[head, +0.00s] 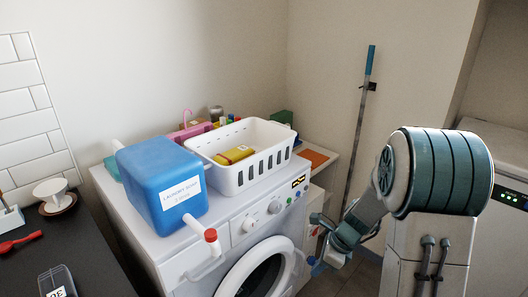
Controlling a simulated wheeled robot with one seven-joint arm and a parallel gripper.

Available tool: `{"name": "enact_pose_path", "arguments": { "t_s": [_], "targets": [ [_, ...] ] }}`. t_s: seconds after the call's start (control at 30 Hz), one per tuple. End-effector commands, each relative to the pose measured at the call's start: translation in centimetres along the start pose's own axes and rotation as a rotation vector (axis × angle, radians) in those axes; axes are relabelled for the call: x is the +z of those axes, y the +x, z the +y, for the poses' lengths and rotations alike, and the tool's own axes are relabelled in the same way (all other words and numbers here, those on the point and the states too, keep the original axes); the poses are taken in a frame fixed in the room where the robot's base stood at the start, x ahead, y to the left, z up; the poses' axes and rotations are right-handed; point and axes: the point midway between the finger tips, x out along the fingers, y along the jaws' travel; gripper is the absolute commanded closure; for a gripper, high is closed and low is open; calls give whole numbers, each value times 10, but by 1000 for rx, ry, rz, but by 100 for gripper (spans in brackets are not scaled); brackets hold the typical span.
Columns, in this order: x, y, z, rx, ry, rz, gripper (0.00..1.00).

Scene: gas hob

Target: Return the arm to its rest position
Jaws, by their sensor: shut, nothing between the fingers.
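My arm reaches in from the right, with a large teal ribbed joint and a pale link running down and left from it. My gripper (320,222) is at the far end, small and dark, low beside the right front of the white washing machine (235,236). It is shut with nothing held. Its fingertips are hard to make out against the background. I cannot tell whether it touches the machine.
A blue laundry liquid container (160,175) with a red-capped spout and a white basket (262,178) holding a yellow packet stand on the machine. A dark counter (85,250) with a white cup (52,190) is left. A blue-handled pole (362,110) leans behind my arm.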

Motion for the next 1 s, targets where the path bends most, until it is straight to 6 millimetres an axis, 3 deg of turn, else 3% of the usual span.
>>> {"name": "enact_pose_path", "arguments": {
  "t_s": [0.03,0.1,0.3,0.6,0.8,1.0],
  "targets": [
    [13,-31,13,-15,-117,16,100],
    [23,-58,30,-26,-282,43,100],
    [44,-130,77,-47,-744,139,100],
    [58,-224,147,-37,-1407,335,100],
    [56,-267,182,4,-1761,477,100],
    [53,-283,198,40,-1928,554,100]
  ]
}}
